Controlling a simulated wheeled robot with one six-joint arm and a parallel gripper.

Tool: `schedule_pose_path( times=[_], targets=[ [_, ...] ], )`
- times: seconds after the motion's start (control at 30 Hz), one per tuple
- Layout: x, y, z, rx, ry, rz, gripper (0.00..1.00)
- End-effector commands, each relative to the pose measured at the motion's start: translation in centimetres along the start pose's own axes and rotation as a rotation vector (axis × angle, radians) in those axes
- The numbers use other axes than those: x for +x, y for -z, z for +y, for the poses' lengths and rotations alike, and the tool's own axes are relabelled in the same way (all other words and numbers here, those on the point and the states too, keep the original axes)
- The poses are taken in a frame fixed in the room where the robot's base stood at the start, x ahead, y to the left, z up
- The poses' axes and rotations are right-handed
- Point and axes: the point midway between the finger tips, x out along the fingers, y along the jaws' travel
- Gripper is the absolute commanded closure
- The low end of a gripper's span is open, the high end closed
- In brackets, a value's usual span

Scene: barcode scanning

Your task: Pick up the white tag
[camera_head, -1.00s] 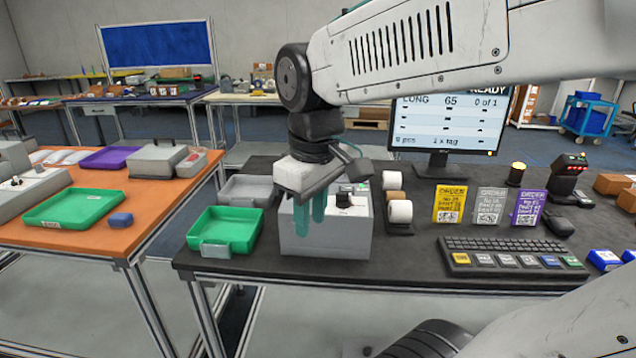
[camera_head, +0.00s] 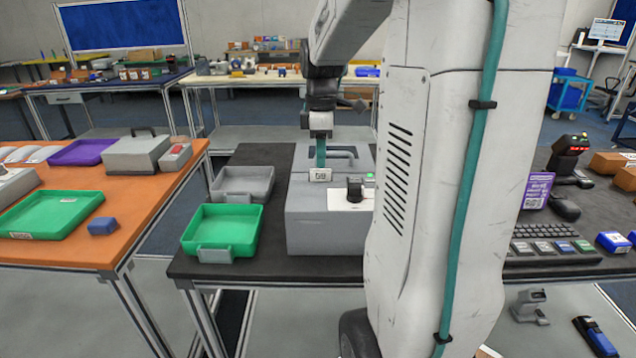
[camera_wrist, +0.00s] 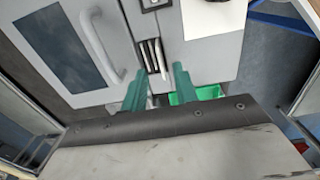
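The white tag (camera_head: 320,174) with dark print stands at the grey printer (camera_head: 322,225), just below my gripper (camera_head: 320,158) in the head view. In the wrist view, two teal fingers of my gripper (camera_wrist: 159,72) are spread apart. A thin pale edge, probably the tag (camera_wrist: 152,56), shows in a dark slot of the printer (camera_wrist: 203,55), between and just beyond the fingertips. I see no contact between fingers and tag. In the head view the fingers overlap, so their gap is hidden there.
A green tray (camera_head: 224,226) and a grey tray (camera_head: 245,181) stand left of the printer on the dark table. My arm hides much of the table's right part. A purple order card (camera_head: 537,190) and a keyboard (camera_head: 535,231) show at the right.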

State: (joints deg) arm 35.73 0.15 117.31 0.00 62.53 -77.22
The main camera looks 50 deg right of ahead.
Motion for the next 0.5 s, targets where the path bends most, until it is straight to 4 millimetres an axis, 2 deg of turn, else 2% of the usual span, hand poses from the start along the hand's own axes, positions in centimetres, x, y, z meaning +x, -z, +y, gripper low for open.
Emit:
schedule_pose_path(
  times=[0.1,0.2,0.47,0.5],
  targets=[
    [1.9,0.1,-0.1,-0.001,0.003,-0.001,0.71],
    [2.9,0.1,-0.1,-0.001,0.002,0.000,0.71],
    [3.2,0.3,-0.1,-0.004,0.001,0.000,0.71],
    [3.1,0.3,-0.1,-0.004,0.000,0.000,0.79]
  ],
)
